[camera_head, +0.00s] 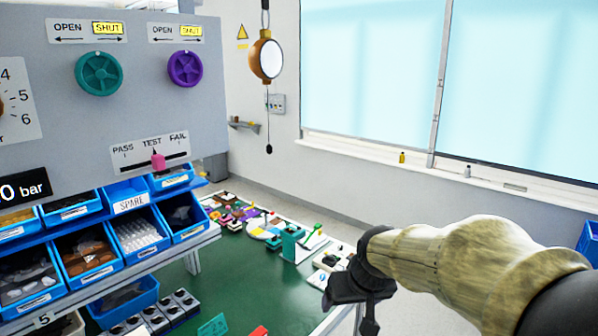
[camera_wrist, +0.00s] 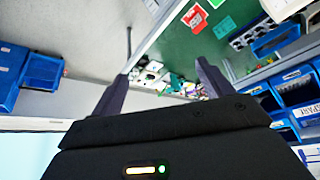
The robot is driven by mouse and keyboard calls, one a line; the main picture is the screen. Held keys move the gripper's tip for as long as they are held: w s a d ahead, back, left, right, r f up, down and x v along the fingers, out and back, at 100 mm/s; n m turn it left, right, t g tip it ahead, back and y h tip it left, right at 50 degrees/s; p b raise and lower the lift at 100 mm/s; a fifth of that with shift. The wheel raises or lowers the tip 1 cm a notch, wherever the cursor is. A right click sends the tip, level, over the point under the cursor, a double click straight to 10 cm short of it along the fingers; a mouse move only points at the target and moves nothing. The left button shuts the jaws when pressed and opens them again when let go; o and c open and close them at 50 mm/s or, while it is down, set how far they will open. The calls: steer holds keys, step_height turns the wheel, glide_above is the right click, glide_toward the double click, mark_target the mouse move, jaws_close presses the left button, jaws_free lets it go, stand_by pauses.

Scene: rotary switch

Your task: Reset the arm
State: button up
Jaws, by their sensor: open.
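My arm reaches in from the right in the head view, with my gripper (camera_head: 352,290) at its end near the right edge of the green table (camera_head: 215,290). In the wrist view my gripper (camera_wrist: 160,80) shows two dark fingers spread apart, with nothing between them. A grey panel (camera_head: 120,100) at the left carries a teal round knob (camera_head: 99,73), a purple round knob (camera_head: 185,68) and a pink slider (camera_head: 158,161) under the word TEST. My gripper is well apart from the panel and touches none of these.
Blue bins (camera_head: 85,255) with parts stand below the panel. Small coloured items (camera_head: 262,226) crowd the far end of the table, close to my gripper in the picture. A round lamp-like device (camera_head: 266,57) hangs at the back. The floor beyond the table is clear.

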steer(key=s+d+f+m+g+h, duration=0.1)
steer(key=s+d+f, duration=0.4)
steer(key=s+f, duration=0.7)
steer(key=shift+s+f+m+g+b, duration=0.3)
steer(key=shift+f+m+g+b, duration=0.1)
steer(key=shift+f+g, duration=0.4)
